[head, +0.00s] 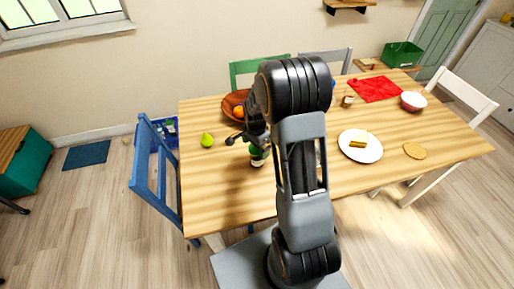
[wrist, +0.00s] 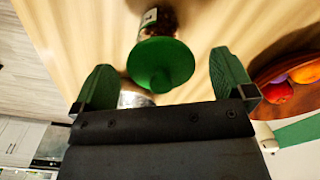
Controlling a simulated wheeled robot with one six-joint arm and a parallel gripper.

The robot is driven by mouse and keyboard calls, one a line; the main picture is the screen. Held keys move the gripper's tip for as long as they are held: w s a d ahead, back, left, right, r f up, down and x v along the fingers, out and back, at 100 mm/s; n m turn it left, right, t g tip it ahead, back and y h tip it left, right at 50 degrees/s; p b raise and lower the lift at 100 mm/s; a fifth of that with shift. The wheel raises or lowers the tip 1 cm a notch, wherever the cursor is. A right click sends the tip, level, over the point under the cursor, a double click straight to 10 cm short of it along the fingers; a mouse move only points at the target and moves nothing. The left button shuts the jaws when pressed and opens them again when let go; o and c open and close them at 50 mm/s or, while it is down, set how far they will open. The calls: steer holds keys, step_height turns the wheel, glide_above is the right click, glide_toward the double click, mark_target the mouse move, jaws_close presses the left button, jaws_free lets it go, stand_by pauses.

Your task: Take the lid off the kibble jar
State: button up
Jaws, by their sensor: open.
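The kibble jar (head: 257,162) stands upright on the wooden table, left of my arm in the head view, with a pale label and a green lid (head: 256,151). In the wrist view the round green lid (wrist: 160,62) with its knob faces the camera, and the jar body (wrist: 158,20) shows beyond it with brown contents. The lid sits on the jar. My gripper (wrist: 163,66) is open, its two green-padded fingers on either side of the lid with gaps showing. In the head view my gripper (head: 246,138) is just above the jar, partly hidden by my arm.
A white plate (head: 360,146) with food is right of my arm. A silvery round thing (wrist: 135,99) shows behind the lid. The table's front left is clear.

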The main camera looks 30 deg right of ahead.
steer(key=c, duration=1)
steer(key=shift+o, duration=0.2)
steer(key=shift+r, duration=0.15)
